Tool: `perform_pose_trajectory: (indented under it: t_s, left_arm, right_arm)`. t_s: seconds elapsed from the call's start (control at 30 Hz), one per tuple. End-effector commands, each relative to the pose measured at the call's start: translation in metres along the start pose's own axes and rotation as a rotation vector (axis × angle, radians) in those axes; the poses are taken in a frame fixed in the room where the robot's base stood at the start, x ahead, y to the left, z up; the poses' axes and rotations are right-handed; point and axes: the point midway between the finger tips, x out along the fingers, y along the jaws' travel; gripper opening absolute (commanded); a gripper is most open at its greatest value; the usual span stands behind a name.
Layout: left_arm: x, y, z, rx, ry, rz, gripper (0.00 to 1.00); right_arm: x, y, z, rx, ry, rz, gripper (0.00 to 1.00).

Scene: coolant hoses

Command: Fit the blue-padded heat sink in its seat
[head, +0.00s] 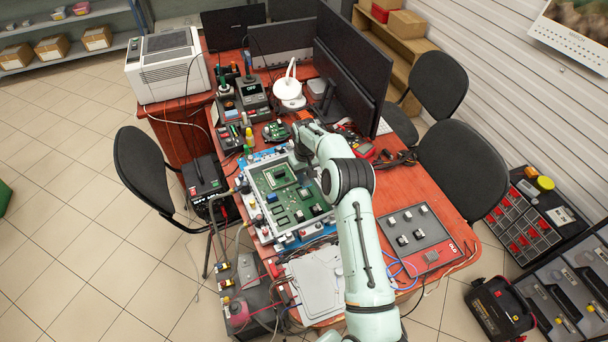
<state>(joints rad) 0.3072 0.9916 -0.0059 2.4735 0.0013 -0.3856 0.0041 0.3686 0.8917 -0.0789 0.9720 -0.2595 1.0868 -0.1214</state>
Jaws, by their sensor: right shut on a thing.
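A large green circuit board (290,203) lies in a pale frame with blue edges on the red table. A square seat with a metallic border (279,175) shows on the upper part of the board. My right arm reaches up from the bottom of the head view. My right gripper (301,152) is at the board's upper right edge, close to the square seat. It is shut on a small part that its own body largely hides. I cannot make out a blue pad or tell whether the part touches the board. My left gripper is not in view.
A grey panel (416,239) with several small pale blocks lies at the right of the table. A white sheet-like tray (315,284) lies below the board. Monitors (352,62), a white lamp (289,91) and tools crowd the back. Hoses run along the board's left side.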

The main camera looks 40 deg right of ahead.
Motion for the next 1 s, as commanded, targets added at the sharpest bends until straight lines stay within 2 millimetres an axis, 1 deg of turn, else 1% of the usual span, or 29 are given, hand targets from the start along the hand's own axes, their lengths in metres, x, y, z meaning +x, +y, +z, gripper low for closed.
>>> perform_pose_trajectory:
  t_s: [0.17, 0.5, 0.6, 1.0]
  left_arm:
    - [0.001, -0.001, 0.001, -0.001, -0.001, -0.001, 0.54]
    - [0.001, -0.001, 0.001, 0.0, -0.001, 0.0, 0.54]
    - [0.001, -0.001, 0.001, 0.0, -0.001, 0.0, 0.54]
    - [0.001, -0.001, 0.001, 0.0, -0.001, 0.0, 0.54]
  right_arm:
    - [0.01, 0.0, 0.001, -0.001, -0.003, 0.0, 0.0]
    - [0.037, -0.001, 0.001, 0.0, -0.002, 0.0, 0.0]
    - [0.042, 0.0, 0.001, 0.0, -0.002, 0.001, 0.0]
    - [0.044, -0.001, 0.001, -0.001, -0.001, 0.001, 0.0]
